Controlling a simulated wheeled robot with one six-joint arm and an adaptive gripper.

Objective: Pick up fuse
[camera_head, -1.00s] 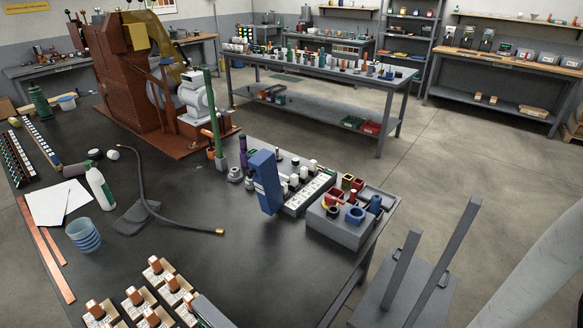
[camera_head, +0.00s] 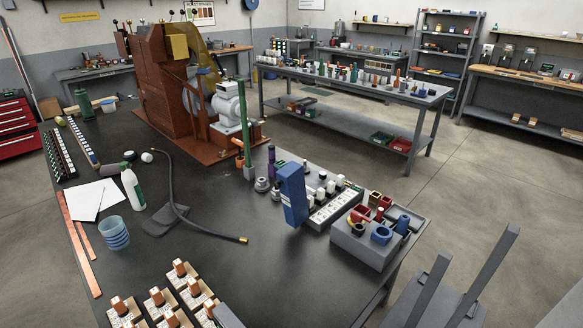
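I cannot tell for sure which small part is the fuse. Several white cylindrical pieces (camera_head: 331,187) stand on the right part of the dark workbench (camera_head: 215,255), just behind a pale strip with dark slots (camera_head: 335,208). Several copper-coloured cylinders on cream blocks (camera_head: 158,298) stand at its near edge, cut off by the bottom of the picture. A blue upright block (camera_head: 292,194) partly hides the strip and the pieces behind it. My gripper is not recognisable in this view.
A grey box with red and blue cups (camera_head: 362,246) sits at the bench's right corner. A black hose (camera_head: 187,215) crosses the bench. A brown machine (camera_head: 170,85) stands at the back. Grey bars (camera_head: 484,276) rise at lower right. The floor (camera_head: 480,180) beyond the bench is clear.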

